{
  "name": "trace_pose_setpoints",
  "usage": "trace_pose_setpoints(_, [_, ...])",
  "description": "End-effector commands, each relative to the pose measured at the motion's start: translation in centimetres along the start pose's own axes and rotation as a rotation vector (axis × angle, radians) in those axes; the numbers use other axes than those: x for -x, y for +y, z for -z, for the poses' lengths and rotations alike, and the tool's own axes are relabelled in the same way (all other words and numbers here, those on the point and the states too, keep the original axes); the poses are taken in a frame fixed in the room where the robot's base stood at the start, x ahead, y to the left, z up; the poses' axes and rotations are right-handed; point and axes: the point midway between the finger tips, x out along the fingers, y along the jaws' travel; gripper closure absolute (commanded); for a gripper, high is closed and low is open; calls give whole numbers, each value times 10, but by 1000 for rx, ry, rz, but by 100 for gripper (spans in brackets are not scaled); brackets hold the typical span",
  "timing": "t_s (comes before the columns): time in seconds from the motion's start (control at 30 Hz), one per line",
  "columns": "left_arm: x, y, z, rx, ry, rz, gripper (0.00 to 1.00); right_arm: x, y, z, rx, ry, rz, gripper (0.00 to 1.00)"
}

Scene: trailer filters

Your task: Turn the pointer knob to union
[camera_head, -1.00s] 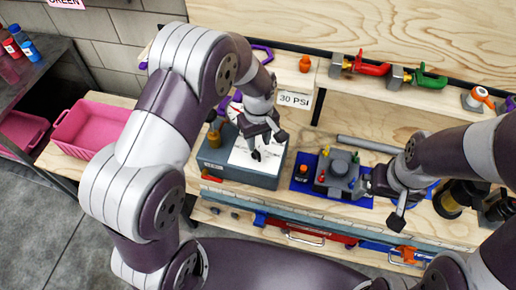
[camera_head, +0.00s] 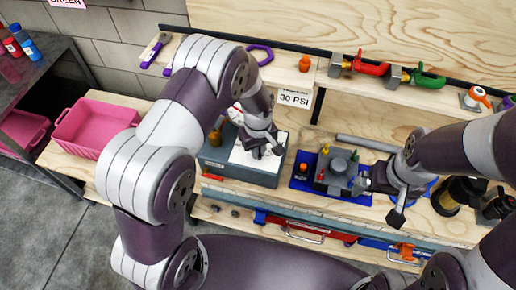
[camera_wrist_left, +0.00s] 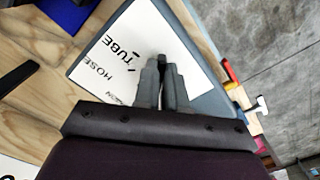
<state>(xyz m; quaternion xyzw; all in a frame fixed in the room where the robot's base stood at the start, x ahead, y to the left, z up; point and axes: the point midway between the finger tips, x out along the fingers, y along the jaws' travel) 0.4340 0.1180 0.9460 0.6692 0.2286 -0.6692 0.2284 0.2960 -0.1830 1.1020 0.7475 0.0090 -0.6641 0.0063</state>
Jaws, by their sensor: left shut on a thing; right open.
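The pointer knob (camera_wrist_left: 162,58) is a small dark piece between the fingertips of my left gripper (camera_wrist_left: 163,68), mostly hidden by them. It sits on a white panel (camera_wrist_left: 92,68) with the words TUBE, HOSE and a partly hidden word ending in "ON". In the head view the panel tops a grey box (camera_head: 238,178) on the bench. My left gripper (camera_head: 262,153) is over the panel, shut on the knob. Which word the pointer faces cannot be told. My right gripper (camera_head: 372,186) is open beside a grey fixture (camera_head: 338,168), right of the box.
The fixture stands on a blue mat (camera_head: 300,184). A brass-coloured piece (camera_head: 215,138) is at the box's left. A pink bin (camera_head: 95,125) is at the left. A shelf behind carries red (camera_head: 370,67) and green (camera_head: 430,79) clamps and a 30 PSI sign (camera_head: 294,98).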

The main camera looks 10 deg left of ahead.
Motion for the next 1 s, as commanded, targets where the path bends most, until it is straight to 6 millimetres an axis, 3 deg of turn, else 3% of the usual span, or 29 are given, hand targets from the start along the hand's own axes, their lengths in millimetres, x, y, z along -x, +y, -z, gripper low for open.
trace_pose_setpoints(0.27, [0, -1, 0, -100, 0, 0, 100, 1, 0, 0, 0, 0, 0, 0])
trace_pose_setpoints(1.0, [1, -7, 3, -614, 1, -1, 100, 2, 0, 0, 0, 0, 0, 0])
